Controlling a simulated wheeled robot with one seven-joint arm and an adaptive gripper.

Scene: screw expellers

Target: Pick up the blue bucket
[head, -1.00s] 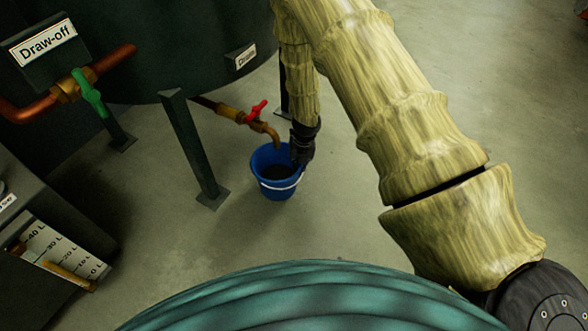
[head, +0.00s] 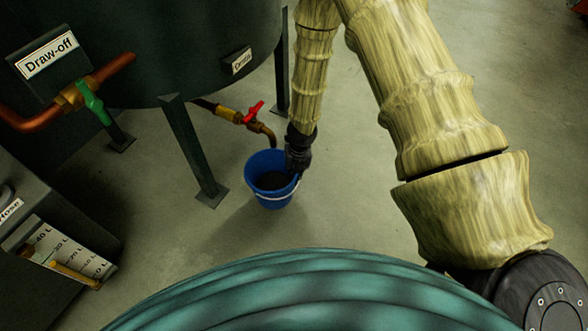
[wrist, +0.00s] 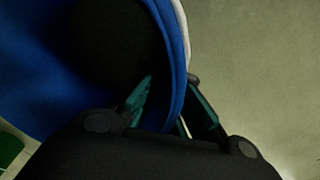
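The blue bucket (head: 270,199) stands upright near the drain outlet of the large dark tank, with dark contents showing inside and a pale handle across its front. My gripper (head: 297,172) is at the bucket's right rim, pointing down. In the wrist view the bucket (wrist: 45,60) fills the upper left. My gripper's teal fingers (wrist: 172,98) straddle the bucket's wall, one inside and one outside, drawn in close to the rim. The gripper looks shut on the rim; the contact itself is partly hidden.
The brass drain pipe with a red valve handle (head: 254,111) ends just behind the bucket. A dark tank leg (head: 192,150) stands to the left. The floor in front and right is clear.

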